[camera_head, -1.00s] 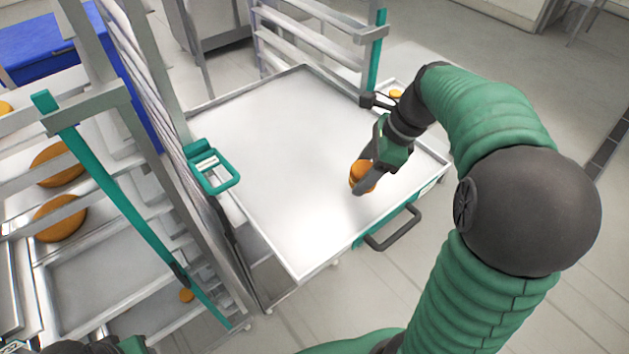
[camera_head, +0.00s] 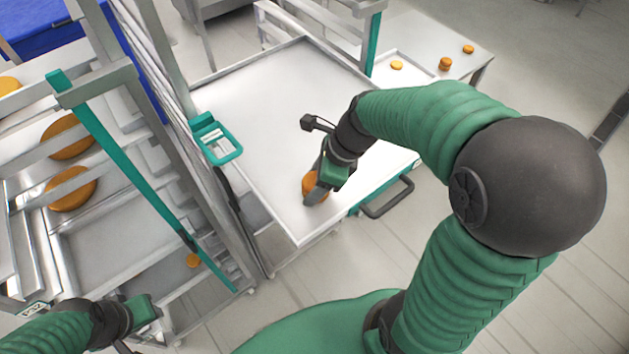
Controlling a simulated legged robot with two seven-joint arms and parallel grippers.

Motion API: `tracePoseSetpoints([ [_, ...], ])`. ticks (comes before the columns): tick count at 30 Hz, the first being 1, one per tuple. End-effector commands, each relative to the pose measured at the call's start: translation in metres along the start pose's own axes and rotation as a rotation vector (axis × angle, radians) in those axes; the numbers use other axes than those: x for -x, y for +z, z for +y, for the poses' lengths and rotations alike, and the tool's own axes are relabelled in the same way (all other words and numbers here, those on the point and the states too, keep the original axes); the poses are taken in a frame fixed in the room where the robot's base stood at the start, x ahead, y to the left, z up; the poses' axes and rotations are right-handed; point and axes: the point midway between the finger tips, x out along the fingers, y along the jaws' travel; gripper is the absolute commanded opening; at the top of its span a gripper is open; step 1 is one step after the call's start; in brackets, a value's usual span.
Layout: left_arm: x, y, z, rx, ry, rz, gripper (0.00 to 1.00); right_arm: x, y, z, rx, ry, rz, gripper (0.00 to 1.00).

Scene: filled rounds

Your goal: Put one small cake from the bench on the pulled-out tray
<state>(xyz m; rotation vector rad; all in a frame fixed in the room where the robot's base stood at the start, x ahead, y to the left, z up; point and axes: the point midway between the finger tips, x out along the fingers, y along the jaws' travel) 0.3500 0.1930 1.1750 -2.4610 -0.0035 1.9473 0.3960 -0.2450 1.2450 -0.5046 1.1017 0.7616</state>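The pulled-out tray (camera_head: 265,105) is a wide, flat metal sheet with a low rim, sticking out of the rack. My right gripper (camera_head: 313,193) points down over its near part, shut on a small orange-brown cake (camera_head: 309,184). The cake is at or just above the tray surface; I cannot tell if it touches. The rest of the tray is bare. Other small cakes, (camera_head: 445,64) and (camera_head: 468,49), sit on the bench (camera_head: 425,35) at the upper right. My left gripper (camera_head: 150,318) is at the lower left, its fingers unclear.
Another small cake (camera_head: 397,65) lies on a light tray on the bench. The rack (camera_head: 125,130) on the left holds large round cakes (camera_head: 72,188) on shelves. A small round piece (camera_head: 193,261) lies low in it. A black handle (camera_head: 387,197) juts from the tray's front.

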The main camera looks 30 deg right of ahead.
Motion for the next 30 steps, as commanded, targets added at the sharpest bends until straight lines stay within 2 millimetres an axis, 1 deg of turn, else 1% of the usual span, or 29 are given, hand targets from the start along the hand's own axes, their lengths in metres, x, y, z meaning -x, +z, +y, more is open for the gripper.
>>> tracePoseSetpoints([
  [1, 0.000, 0.000, 0.000, 0.000, 0.000, 0.000, 0.36, 0.000, 0.000, 0.000, 0.000, 0.000, 0.000, 0.62],
  [4, 0.000, 0.000, 0.000, 0.000, 0.000, 0.000, 0.36, 0.000, 0.001, 0.001, 0.001, 0.000, 0.001, 0.75],
  [5, 0.000, 0.000, 0.000, 0.000, 0.000, 0.000, 0.36, 0.000, 0.001, 0.001, 0.001, 0.000, 0.001, 0.77],
  [13, 0.000, 0.000, 0.000, 0.000, 0.000, 0.000, 0.36, 0.001, 0.000, 0.000, 0.000, 0.000, 0.000, 0.77],
  [16, 0.000, 0.000, 0.000, 0.000, 0.000, 0.000, 0.36, 0.008, 0.001, -0.001, 0.001, -0.004, -0.002, 0.77],
  [17, 0.000, 0.000, 0.000, 0.000, 0.000, 0.000, 0.36, 0.013, 0.001, -0.001, 0.001, -0.004, -0.003, 0.77],
  [20, -0.001, 0.000, 0.000, 0.000, 0.000, 0.000, 0.36, 0.034, 0.001, -0.001, 0.000, -0.007, -0.003, 0.77],
  [24, -0.003, 0.001, 0.000, 0.000, 0.000, 0.000, 0.36, 0.071, 0.000, -0.001, 0.001, -0.007, -0.002, 0.77],
  [27, -0.005, 0.001, 0.000, 0.000, 0.000, 0.000, 0.36, 0.095, 0.000, -0.001, 0.001, -0.006, -0.002, 0.77],
  [30, -0.006, 0.001, 0.000, 0.000, 0.000, 0.000, 0.36, 0.111, 0.000, -0.001, 0.000, -0.003, -0.001, 0.77],
])
